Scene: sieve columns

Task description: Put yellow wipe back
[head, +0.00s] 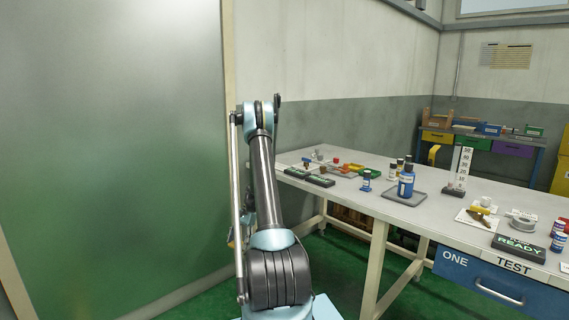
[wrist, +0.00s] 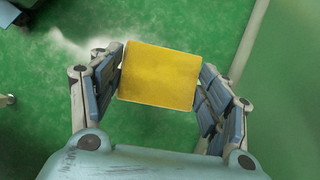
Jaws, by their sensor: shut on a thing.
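The yellow wipe (wrist: 160,75) is a flat yellow square in the wrist view. My gripper (wrist: 160,85) is shut on it, with one finger at its left edge and one at its right edge. Green floor shows beneath it, so it is held clear of the table.
A long grey table (head: 340,188) stands at the right, with a blue bottle (head: 406,182) on a grey tray, a READY sign (head: 519,247) and several small items. A blue drawer (head: 490,283) is under its front edge. A large panel (head: 110,150) fills the left. Green floor lies between.

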